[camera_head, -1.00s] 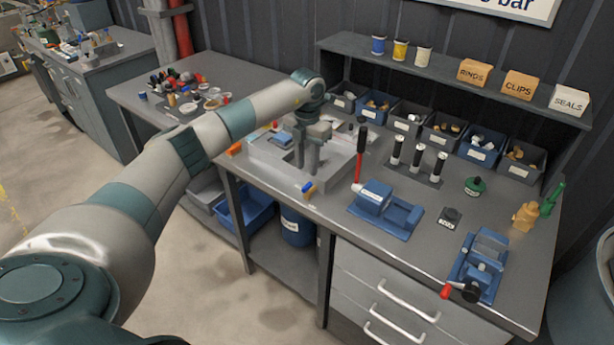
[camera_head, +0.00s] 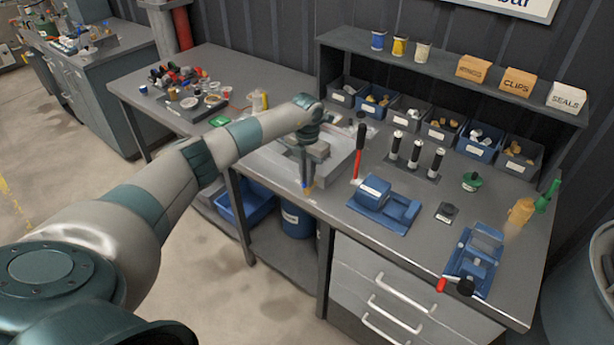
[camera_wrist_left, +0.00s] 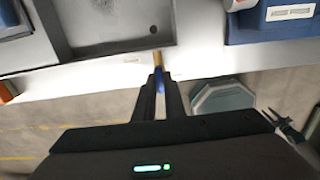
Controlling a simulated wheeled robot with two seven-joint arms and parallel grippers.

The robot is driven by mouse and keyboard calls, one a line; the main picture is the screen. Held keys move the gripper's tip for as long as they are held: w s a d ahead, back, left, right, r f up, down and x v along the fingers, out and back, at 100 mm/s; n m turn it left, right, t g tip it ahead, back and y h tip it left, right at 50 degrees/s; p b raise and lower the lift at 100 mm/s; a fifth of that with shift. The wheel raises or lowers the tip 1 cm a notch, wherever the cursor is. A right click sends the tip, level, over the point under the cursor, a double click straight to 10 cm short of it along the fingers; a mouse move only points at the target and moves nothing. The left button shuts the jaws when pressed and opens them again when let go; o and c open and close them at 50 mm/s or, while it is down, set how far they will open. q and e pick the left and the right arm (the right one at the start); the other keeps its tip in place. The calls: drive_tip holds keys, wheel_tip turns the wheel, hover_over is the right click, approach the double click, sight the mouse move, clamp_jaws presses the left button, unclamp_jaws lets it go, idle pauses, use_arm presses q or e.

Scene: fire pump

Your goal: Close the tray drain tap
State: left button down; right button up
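The tray drain tap, with a brass stem and blue handle (camera_head: 307,186), sits at the front edge of the grey tray (camera_head: 335,172). In the left wrist view the tap (camera_wrist_left: 158,62) points out from the tray's front wall (camera_wrist_left: 105,72). My left gripper (camera_head: 306,180) points down at the tap. In the wrist view its two dark fingers (camera_wrist_left: 160,82) lie on either side of the blue handle. Whether they press on it cannot be told. The tap's far side is partly hidden. My right gripper is not in view.
A blue vise-like fixture (camera_head: 476,262) is at the front right. Labelled bins (camera_head: 440,123) line the back. Open floor lies in front of the bench.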

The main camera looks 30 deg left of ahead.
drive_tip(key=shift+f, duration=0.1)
